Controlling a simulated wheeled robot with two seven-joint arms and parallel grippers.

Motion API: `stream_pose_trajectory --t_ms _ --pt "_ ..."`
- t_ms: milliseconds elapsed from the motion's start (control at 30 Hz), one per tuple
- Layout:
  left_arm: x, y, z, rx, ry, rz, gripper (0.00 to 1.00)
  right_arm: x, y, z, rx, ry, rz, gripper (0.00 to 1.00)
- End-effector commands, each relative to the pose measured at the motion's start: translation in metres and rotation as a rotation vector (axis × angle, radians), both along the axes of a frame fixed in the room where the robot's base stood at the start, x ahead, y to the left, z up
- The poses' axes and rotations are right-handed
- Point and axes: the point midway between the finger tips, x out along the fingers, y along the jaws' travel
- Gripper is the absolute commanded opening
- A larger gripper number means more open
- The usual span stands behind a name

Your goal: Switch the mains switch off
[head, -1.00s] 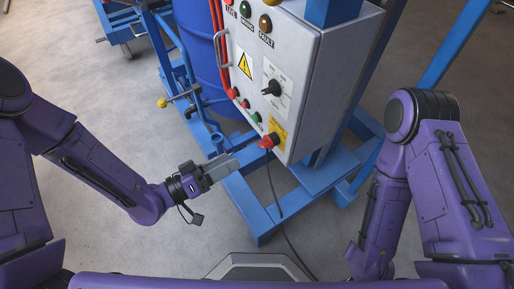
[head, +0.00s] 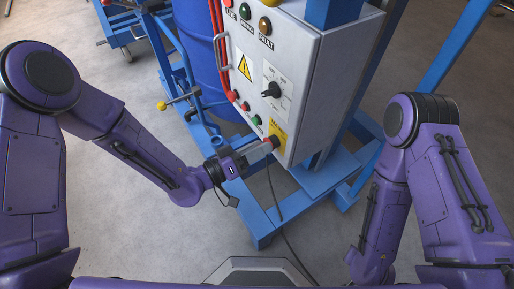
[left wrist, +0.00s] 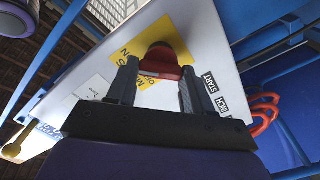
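The mains switch, a red rotary handle (head: 274,138) on a yellow plate (head: 279,131), sits low on the front of the grey control cabinet (head: 305,75). My left gripper (head: 265,146) is at the switch in the head view and hides part of it. In the left wrist view the red handle (left wrist: 161,62) lies between the tips of my left gripper (left wrist: 160,82). The two fingers stand apart on either side of it, with narrow gaps, so the gripper looks open. My right arm is at the right; its gripper is out of view.
A black selector knob (head: 272,90), push buttons (head: 245,106) and lamps (head: 265,25) are on the same panel. A dark cable (head: 271,190) hangs below the switch. A blue frame (head: 262,215) and blue drum (head: 200,40) stand around the cabinet.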

Motion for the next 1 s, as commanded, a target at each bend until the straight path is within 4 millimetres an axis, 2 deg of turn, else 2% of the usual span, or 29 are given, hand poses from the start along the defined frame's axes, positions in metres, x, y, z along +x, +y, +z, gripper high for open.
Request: stream_pose_trajectory --t_ms 267,467,1000 --pt "0.000 0.001 0.000 -0.011 0.018 0.001 0.21 0.000 0.000 0.002 0.000 0.000 0.000 0.43" --pt "0.000 0.001 0.000 -0.061 0.094 0.002 0.21 0.000 0.000 0.007 0.000 0.000 0.000 0.43" --pt "0.001 0.002 -0.001 -0.330 0.494 0.003 0.21 0.000 0.000 0.026 0.000 0.000 0.000 0.43"
